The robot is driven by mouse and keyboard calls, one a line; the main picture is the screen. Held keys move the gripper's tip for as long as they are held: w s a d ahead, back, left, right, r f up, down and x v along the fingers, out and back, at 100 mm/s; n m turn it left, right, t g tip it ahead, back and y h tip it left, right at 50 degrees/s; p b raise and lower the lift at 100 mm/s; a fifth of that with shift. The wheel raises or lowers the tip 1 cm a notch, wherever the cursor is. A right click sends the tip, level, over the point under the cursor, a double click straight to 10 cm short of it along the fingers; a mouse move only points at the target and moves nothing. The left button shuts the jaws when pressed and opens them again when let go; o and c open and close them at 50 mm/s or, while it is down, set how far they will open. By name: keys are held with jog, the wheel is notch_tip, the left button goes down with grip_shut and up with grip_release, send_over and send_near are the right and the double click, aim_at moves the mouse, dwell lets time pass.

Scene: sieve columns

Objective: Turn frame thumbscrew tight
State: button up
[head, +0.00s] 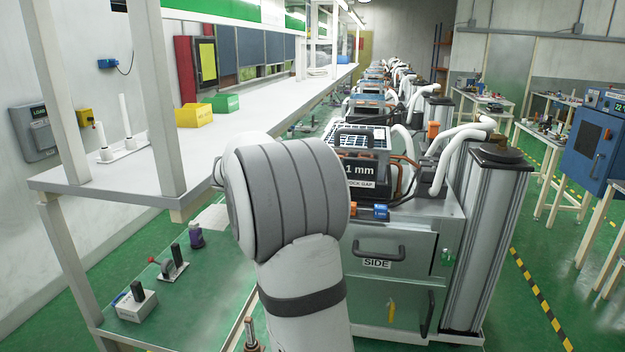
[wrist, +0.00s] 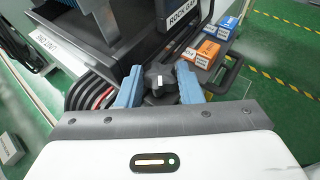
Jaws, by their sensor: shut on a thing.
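The frame thumbscrew (wrist: 158,78) is a dark lobed knob with a small white mark, in the middle of the wrist view. It sits below the dark frame of the sieve unit. My gripper (wrist: 158,82) has blue fingers on both sides of the knob and is shut on it. In the head view my own arm covers the gripper and the thumbscrew. The sieve unit (head: 362,140) with its "1 mm" and "ROCK GAP" labels stands on a grey cabinet just right of my arm.
Orange (wrist: 203,54) and blue (wrist: 226,27) blocks sit on a tray right of the thumbscrew. The grey cabinet (head: 385,252) has handles on its front. A long white bench (head: 230,135) runs along the left. Dark hoses lie left of the fingers.

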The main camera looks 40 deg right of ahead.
jog(key=m+g+p, duration=0.1)
jog(key=p, duration=0.1)
jog(key=m+g+y+p, duration=0.1)
jog(key=m+g+p, duration=0.1)
jog(key=m+g+y+p, duration=0.1)
jog(key=g+p, duration=0.1)
jog(key=shift+w+d+r+m, duration=0.2)
jog(key=shift+w+r+m, duration=0.1)
jog(key=shift+r, duration=0.05)
jog(key=m+g+y+p, duration=0.1)
jog(key=p, duration=0.1)
jog(key=m+g+y+p, duration=0.1)
jog(key=m+g+y, duration=0.1)
jog(key=shift+w+d+f+m+p, duration=0.2)
jog(key=shift+f+m+p, duration=0.1)
jog(key=shift+f+p, duration=0.1)
jog(key=shift+g, duration=0.3)
jog(key=o, duration=0.8)
jog(key=shift+s, duration=0.2)
jog(key=shift+o, duration=0.9)
jog(key=shift+r+y, duration=0.1)
jog(key=shift+y, duration=0.2)
